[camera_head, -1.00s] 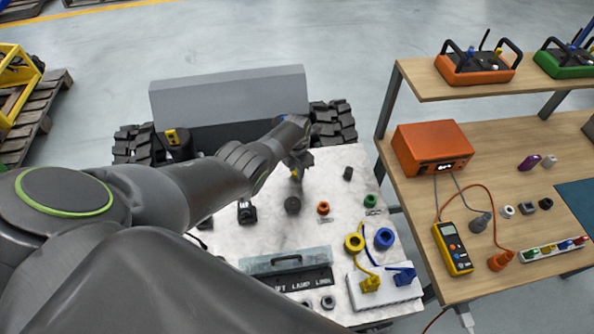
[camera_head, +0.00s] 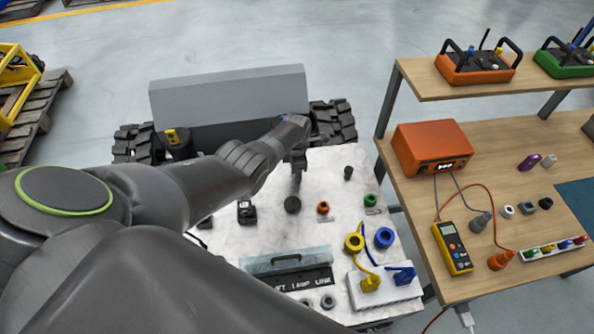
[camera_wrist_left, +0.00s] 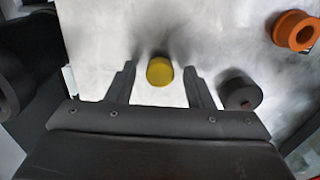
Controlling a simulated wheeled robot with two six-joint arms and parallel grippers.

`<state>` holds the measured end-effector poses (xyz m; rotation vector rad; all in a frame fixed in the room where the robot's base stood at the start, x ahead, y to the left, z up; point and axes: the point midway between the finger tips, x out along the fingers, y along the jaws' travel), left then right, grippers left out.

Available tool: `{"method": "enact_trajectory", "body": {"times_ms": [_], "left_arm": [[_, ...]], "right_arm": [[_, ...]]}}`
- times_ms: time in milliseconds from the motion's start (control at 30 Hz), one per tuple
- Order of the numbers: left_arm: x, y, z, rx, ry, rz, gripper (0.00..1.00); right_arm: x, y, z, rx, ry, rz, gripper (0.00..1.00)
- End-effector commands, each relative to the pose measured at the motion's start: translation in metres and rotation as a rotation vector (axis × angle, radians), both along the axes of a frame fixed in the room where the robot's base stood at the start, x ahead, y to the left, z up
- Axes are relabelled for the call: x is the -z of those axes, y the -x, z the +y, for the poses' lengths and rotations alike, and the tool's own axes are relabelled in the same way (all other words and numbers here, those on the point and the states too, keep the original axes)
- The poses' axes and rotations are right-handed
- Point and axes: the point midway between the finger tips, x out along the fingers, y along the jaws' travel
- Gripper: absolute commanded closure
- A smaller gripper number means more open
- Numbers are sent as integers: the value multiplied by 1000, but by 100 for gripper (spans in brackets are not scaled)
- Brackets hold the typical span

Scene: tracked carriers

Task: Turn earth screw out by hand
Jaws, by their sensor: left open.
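A yellow round knob, likely the earth screw (camera_wrist_left: 160,71), shows in the left wrist view over the pale plate. My left gripper (camera_wrist_left: 161,84) is open, with one finger on each side of the knob. Gaps show between knob and fingers, so it is not clamped. In the head view my left gripper (camera_head: 298,168) points down over the far part of the pale plate (camera_head: 262,236), and the knob cannot be made out there. My right gripper is not in view.
A dark round cap (camera_head: 292,204) and an orange ring (camera_head: 323,208) stand near the gripper. Yellow (camera_head: 354,242) and blue (camera_head: 385,238) rings with cables lie nearer. A labelled cover (camera_head: 290,270) is at the front. A wooden bench (camera_head: 490,190) stands right.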

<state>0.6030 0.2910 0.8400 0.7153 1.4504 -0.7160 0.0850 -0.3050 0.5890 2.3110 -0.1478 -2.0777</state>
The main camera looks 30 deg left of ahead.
Motion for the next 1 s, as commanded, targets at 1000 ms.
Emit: {"method": "enact_trajectory", "body": {"times_ms": [1000], "left_arm": [[0,0,0,1161,0,-1,53]], "right_arm": [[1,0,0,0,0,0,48]]}}
